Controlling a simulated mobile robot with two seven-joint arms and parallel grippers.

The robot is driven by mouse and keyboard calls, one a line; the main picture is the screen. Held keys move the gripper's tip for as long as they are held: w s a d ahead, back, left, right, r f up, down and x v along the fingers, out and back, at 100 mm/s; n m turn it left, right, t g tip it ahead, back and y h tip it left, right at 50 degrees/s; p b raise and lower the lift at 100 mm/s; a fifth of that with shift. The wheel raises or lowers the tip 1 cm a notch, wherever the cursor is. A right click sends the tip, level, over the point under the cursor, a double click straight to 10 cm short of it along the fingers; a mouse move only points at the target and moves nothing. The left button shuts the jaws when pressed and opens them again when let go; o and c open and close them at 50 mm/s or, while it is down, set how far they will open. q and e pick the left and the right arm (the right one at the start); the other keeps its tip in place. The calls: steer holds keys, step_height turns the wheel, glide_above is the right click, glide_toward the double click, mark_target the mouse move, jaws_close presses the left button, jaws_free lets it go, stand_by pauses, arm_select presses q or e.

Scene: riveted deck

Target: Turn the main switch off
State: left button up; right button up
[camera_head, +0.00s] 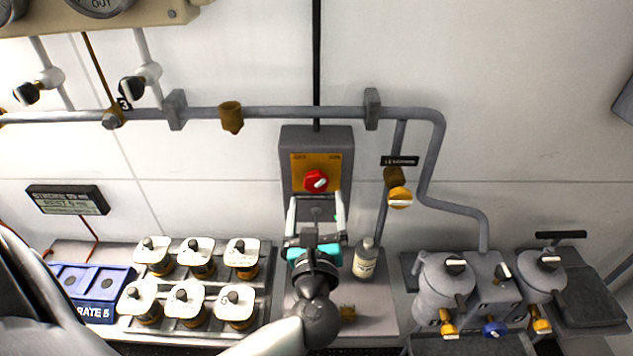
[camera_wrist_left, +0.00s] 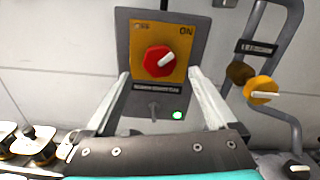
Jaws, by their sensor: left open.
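The main switch is a red round knob (camera_head: 316,181) with a white pointer, on a yellow plate on a grey wall box (camera_head: 296,137). In the left wrist view the knob (camera_wrist_left: 158,61) has its pointer tilted up and right, toward the word ON. A green lamp (camera_wrist_left: 177,115) glows below it. My left gripper (camera_head: 316,198) is open and empty, just in front of the box and slightly below the knob. Its fingers (camera_wrist_left: 157,76) stand apart on either side of the box's lower part, and appear clear of the knob. My right gripper is out of view.
A small bottle (camera_head: 365,259) stands right of my gripper. White-capped jars (camera_head: 196,258) sit in a rack at left, beside a blue crate (camera_head: 91,292). A pipe with a yellow valve knob (camera_head: 400,197) runs right of the box. Grey canisters (camera_head: 443,284) stand at right.

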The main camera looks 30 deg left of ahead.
mark_target(316, 189)
arm_select(q)
steer(key=shift+x, duration=2.65)
steer(key=shift+c, duration=0.3)
steer(key=c, duration=1.3)
